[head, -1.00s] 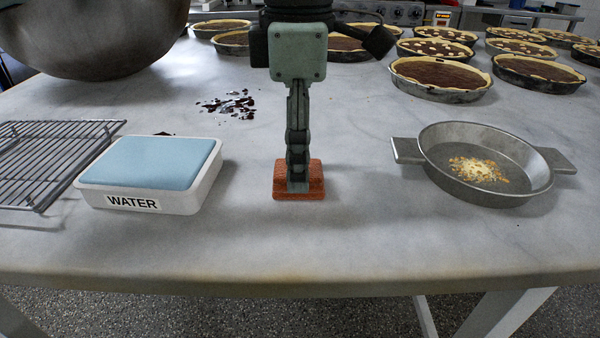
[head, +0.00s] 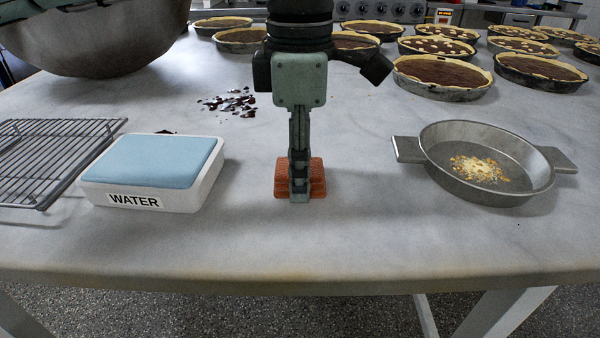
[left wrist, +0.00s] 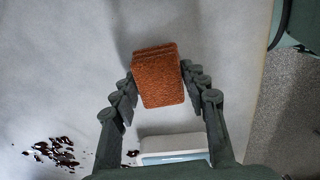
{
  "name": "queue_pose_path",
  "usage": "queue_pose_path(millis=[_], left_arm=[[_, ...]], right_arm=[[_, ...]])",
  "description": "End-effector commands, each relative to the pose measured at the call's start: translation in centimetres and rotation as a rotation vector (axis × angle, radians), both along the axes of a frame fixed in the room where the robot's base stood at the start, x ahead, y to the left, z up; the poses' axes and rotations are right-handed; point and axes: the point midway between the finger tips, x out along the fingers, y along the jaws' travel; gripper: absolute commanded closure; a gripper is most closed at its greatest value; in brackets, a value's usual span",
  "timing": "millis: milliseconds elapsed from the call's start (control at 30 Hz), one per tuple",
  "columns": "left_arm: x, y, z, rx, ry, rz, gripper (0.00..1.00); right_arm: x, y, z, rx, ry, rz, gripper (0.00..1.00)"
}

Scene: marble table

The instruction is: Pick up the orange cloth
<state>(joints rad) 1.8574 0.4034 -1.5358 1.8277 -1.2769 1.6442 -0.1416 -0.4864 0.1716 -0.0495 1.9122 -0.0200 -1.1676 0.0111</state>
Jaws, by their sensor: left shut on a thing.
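The orange cloth (head: 318,178) is a small folded block in the middle of the table, near the front. My left gripper (head: 299,196) points down over it and is shut on it. In the left wrist view the cloth (left wrist: 158,76) sits between the two fingers of the gripper (left wrist: 156,82), its near end at the fingertips. In the head view the fingers hide the middle of the cloth. I cannot tell whether the cloth is clear of the table. My right gripper is not in view.
A white box labelled WATER with a blue top (head: 150,160) and a wire rack (head: 50,160) stand left. A metal pan with crumbs (head: 485,192) stands right. Dark spilled bits (head: 230,102) lie behind. Several pies (head: 440,72) and a large bowl (head: 90,40) stand farther back.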

Motion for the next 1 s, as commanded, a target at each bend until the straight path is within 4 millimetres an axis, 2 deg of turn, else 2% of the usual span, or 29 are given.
queue_pose_path(millis=[267, 367, 500, 800, 1000], left_arm=[[0.0, 0.0, 0.7, -0.001, -0.001, 0.000, 0.85], [0.0, -0.1, 1.9, -0.001, -0.003, 0.000, 0.85], [-0.1, 0.1, 4.4, -0.002, -0.004, -0.001, 0.85], [-5.9, 4.2, 8.3, -0.001, -0.006, -0.001, 0.85], [-8.5, 5.9, 10.2, -0.001, -0.002, -0.001, 0.85]], right_arm=[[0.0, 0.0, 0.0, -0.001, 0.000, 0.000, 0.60], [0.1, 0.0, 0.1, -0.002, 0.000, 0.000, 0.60], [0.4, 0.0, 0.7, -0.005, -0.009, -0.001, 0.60], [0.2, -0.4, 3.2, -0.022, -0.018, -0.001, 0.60], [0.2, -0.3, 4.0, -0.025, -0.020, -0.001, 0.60]])
